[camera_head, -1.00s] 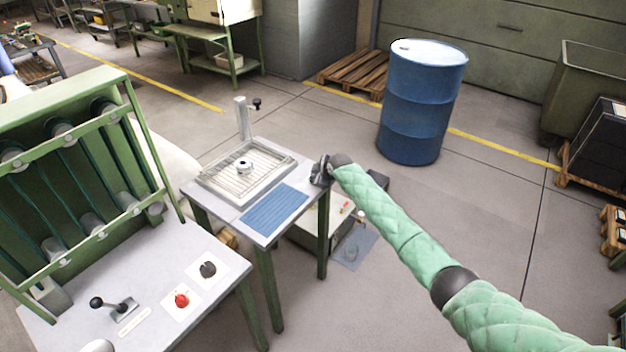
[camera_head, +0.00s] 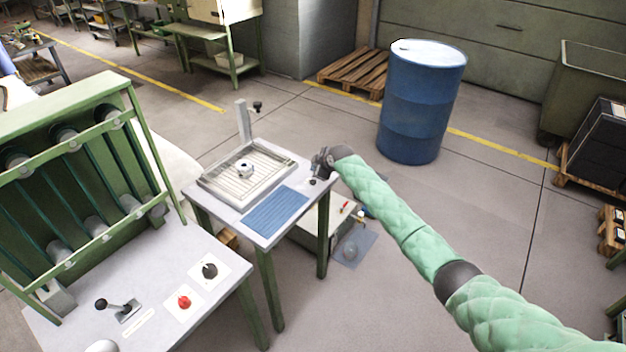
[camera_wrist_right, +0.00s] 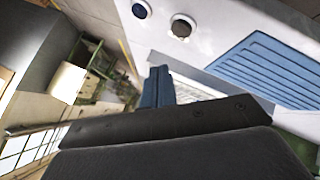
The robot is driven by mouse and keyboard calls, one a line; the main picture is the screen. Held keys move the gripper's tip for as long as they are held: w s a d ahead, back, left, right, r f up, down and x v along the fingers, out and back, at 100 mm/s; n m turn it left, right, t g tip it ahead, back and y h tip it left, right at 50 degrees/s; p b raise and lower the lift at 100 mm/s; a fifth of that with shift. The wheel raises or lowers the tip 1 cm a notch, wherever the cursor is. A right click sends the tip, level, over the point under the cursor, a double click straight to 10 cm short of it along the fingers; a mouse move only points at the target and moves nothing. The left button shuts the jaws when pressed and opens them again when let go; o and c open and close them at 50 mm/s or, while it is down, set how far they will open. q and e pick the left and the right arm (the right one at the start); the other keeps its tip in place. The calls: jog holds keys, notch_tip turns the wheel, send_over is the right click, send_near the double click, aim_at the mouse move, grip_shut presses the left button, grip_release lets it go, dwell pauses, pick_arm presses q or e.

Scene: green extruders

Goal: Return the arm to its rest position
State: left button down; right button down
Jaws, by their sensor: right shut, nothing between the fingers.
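My right arm, in a green quilted sleeve, reaches in from the lower right of the head view. Its dark right gripper (camera_head: 316,172) is at the right edge of the small table (camera_head: 222,209), beside the blue ribbed mat (camera_head: 276,212). The gripper is shut and empty. In the right wrist view its dark body fills the bottom, and the fingers (camera_wrist_right: 158,88) show close together near the white tabletop. The blue mat (camera_wrist_right: 275,65) also shows there at the right. My left gripper is not in view.
A tray with a metal grid (camera_head: 215,190) and a small round part (camera_head: 244,170) stands on the small table. A green machine (camera_head: 70,160) and a control desk with a red knob (camera_head: 184,302) are at left. A blue barrel (camera_head: 420,110) stands behind, with open floor at right.

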jog(key=shift+r, duration=0.75)
